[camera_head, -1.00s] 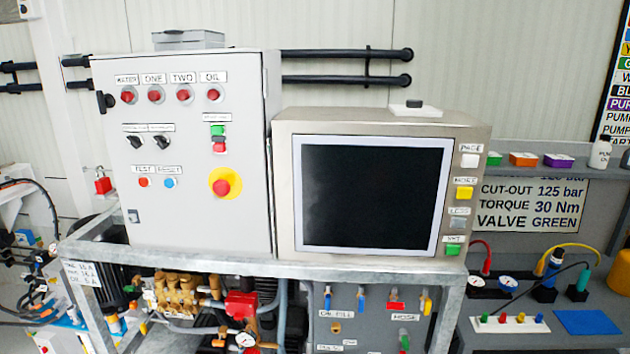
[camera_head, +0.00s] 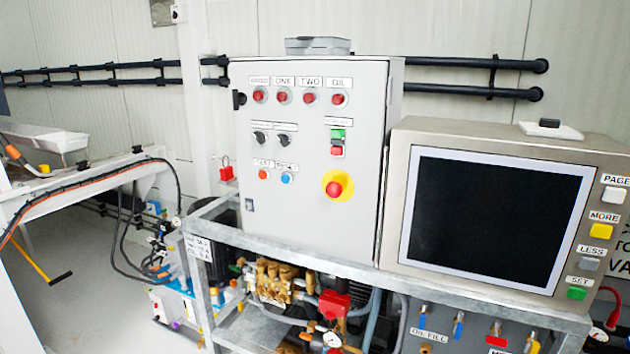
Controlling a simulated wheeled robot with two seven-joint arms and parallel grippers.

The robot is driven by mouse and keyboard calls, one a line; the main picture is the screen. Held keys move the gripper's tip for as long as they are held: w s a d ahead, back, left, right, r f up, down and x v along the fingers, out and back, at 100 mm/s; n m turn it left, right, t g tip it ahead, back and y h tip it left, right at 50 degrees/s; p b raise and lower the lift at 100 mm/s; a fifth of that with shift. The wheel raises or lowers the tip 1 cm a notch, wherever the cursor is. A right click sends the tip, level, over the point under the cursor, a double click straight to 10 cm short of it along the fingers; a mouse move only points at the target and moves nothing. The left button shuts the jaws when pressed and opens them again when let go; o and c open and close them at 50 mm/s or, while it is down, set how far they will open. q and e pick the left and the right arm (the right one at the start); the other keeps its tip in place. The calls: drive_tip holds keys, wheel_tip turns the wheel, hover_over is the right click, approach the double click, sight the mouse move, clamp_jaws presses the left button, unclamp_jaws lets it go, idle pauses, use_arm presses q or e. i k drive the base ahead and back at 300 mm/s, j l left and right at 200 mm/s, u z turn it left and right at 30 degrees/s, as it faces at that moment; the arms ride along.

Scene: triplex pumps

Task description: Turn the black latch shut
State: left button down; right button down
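A small black latch (camera_head: 239,99) sits at the upper left edge of the light grey control cabinet (camera_head: 310,225). It projects a little past the cabinet's left side, and I cannot tell from here whether it is turned shut. The cabinet's front looks flush with its body. A small grey fitting (camera_head: 249,204) sits at the lower left corner of the front. Two black selector knobs (camera_head: 273,140) are in the middle of the front, apart from the latch. Neither of my grippers is in view.
A screen unit (camera_head: 495,215) stands right of the cabinet on the metal frame (camera_head: 375,280). A red padlock (camera_head: 226,170) hangs left of the cabinet. Pump parts (camera_head: 272,282) and hoses fill the space below. Open floor (camera_head: 95,290) lies at the lower left.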

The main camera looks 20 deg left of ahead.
sight(234, 92)
drive_tip(key=i+j+u, duration=0.1)
drive_tip(key=j+u, duration=0.2)
drive_tip(key=u, duration=0.15)
drive_tip(key=i+j+u, duration=0.2)
drive_tip(key=u, duration=0.25)
drive_tip(key=j, duration=0.1)
